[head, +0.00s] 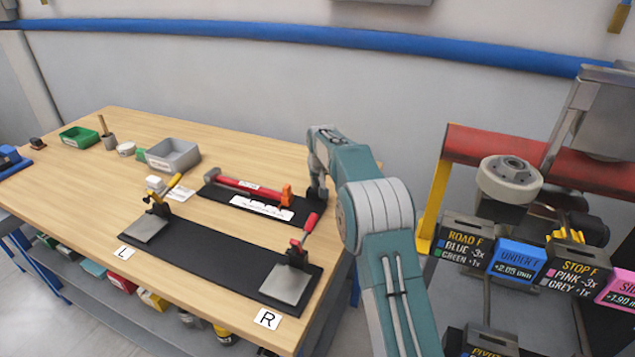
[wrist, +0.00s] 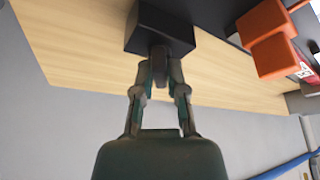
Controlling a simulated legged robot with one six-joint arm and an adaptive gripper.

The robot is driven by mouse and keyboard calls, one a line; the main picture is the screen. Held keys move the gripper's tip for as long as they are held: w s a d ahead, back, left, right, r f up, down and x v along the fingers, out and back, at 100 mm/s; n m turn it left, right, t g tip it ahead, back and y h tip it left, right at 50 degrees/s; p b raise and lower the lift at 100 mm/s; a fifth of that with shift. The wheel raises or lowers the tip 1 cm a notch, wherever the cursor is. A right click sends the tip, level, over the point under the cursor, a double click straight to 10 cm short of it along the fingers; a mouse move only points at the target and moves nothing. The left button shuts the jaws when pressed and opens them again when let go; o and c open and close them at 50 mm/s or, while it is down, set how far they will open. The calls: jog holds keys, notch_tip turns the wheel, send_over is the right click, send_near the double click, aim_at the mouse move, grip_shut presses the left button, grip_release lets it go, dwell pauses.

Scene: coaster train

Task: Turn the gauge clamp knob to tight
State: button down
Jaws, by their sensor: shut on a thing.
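In the wrist view, my gripper (wrist: 159,82) is shut on a small dark knob (wrist: 158,62), with one finger on each side of it. The knob sticks out from a black block (wrist: 160,28), which I take to be the gauge clamp. Any tight marking is not visible. In the head view, my gripper (head: 317,195) is at the right edge of the wooden table, just right of an orange piece (head: 286,195). My arm and gripper hide the knob there. The orange piece also shows in the wrist view (wrist: 268,40), apart from my fingers.
A red-handled tool (head: 245,186) lies on a black mat beside the orange piece. A black board (head: 215,255) with two toggle clamps is in front. A grey bin (head: 173,155) stands farther left. Signs and a red beam (head: 480,146) stand right of my arm.

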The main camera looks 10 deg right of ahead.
jog(key=m+h, duration=0.1)
jog(key=m, duration=0.2)
jog(key=m+h, duration=0.1)
jog(key=m, duration=0.2)
jog(key=shift+a+f+g, duration=0.1)
jog(key=shift+a+g, duration=0.1)
jog(key=shift+g, duration=0.2)
jog(key=m+h, duration=0.1)
jog(key=m, duration=0.2)
jog(key=m+g, duration=0.1)
jog(key=m, duration=0.1)
jog(key=shift+w+a+m+h, duration=0.1)
jog(key=shift+m+h, duration=0.3)
jog(key=shift+g, duration=0.3)
jog(key=c, duration=0.7)
grip_release()
jog(key=shift+f, duration=0.1)
jog(key=shift+a, duration=0.1)
jog(key=shift+r, duration=0.2)
jog(key=shift+r, duration=0.35)
jog(key=v, duration=0.6)
jog(key=shift+a+r, duration=0.15)
jog(key=shift+a, duration=0.25)
